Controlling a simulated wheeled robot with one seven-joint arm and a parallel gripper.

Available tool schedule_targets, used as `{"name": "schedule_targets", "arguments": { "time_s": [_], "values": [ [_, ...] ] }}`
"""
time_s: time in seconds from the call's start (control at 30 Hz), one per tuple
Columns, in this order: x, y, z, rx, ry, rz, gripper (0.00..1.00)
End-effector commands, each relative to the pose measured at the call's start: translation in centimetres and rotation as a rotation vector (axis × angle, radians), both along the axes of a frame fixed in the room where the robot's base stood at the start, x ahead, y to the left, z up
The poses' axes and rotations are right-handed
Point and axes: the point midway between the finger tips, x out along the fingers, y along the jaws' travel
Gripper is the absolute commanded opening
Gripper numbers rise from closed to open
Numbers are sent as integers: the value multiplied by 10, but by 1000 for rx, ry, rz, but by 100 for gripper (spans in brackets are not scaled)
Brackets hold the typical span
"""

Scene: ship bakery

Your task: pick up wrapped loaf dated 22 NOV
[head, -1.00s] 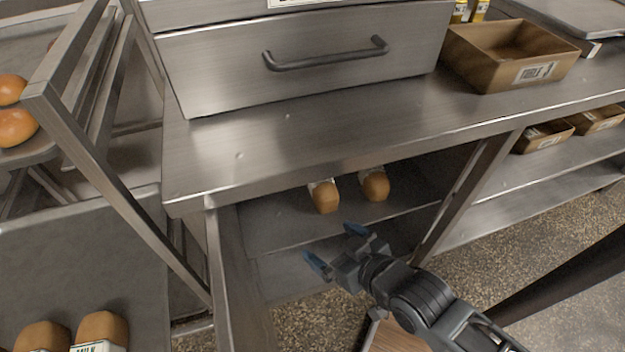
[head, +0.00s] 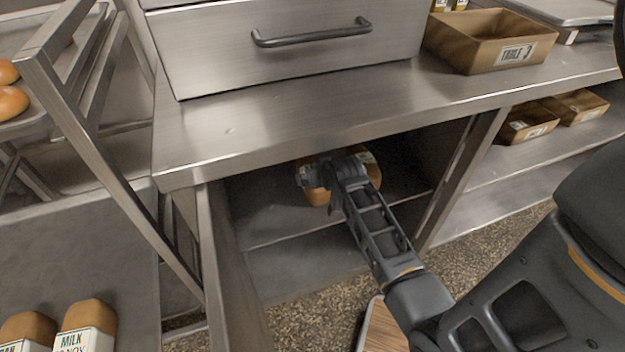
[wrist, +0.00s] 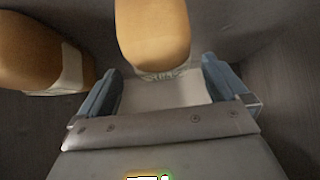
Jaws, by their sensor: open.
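Two wrapped loaves sit on the lower shelf under the steel counter. In the head view the left loaf (head: 318,197) is largely hidden by my gripper (head: 318,176), and the right loaf (head: 373,173) shows beside the arm. In the wrist view one loaf (wrist: 152,35) lies at and just beyond the gap between the fingers of my open gripper (wrist: 161,66). A second loaf (wrist: 42,50) with a pale wrapper band lies outside the left finger. No date can be read on either shelf loaf.
The steel counter (head: 300,125) overhangs the shelf, with a closed drawer (head: 290,45) and a TABLE 3 box (head: 490,40) on top. An open cupboard door (head: 225,275) stands left of my arm.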

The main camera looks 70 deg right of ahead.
Motion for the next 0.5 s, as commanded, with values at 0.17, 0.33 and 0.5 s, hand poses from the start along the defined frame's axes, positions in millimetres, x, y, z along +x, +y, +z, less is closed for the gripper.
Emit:
{"name": "schedule_targets", "arguments": {
  "time_s": [0.17,0.33,0.5],
  "values": [
    [13,-13,-16,0,1,-1,100],
    [24,-24,-31,0,1,1,100],
    [27,-27,-35,-1,-1,1,100]
  ]
}}
